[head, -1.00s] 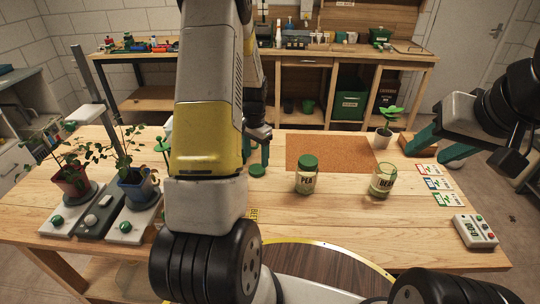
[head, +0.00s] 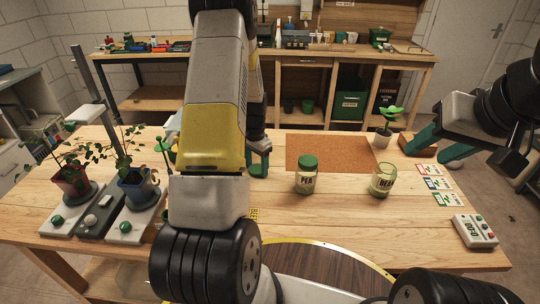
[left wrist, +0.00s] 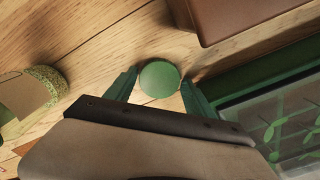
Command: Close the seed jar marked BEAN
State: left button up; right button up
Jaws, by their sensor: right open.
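The jar marked BEAN (head: 382,181) stands upright and lidless on the right half of the table. A jar marked PEA (head: 306,176) with a green lid stands left of it. A loose round green lid (left wrist: 160,79) lies flat on the wood in the left wrist view. My left gripper (left wrist: 160,82) is open, with one teal finger on each side of this lid; I cannot tell whether they touch it. In the head view my left arm largely hides that spot. My right gripper (head: 440,147) is open and empty, at the table's right side behind the BEAN jar.
A cork mat (head: 325,153) lies behind the jars, with a potted seedling (head: 384,138) at its right. Seed cards (head: 434,184) and a small buttoned device (head: 475,231) lie at right. Potted plants (head: 137,187) stand at left. The front middle is clear.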

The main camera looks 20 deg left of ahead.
aim_at(257, 169)
pick_arm(q)
jog(key=c, duration=1)
jog(key=shift+r, duration=0.1)
jog(key=shift+r, duration=0.6)
notch_tip(257, 169, up, 2)
jog(key=shift+s+d+r, duration=0.1)
jog(key=shift+s+r, duration=0.05)
jog(key=shift+r, duration=0.05)
jog(key=s+d, duration=0.2)
jog(key=s, duration=0.2)
jog(key=s+d, duration=0.3)
jog(key=s, duration=0.2)
jog(key=s+d+r, duration=0.1)
jog(key=s+d, duration=0.2)
jog(key=s, duration=0.1)
jog(key=shift+s+d+r, duration=0.1)
jog(key=shift+s, duration=0.1)
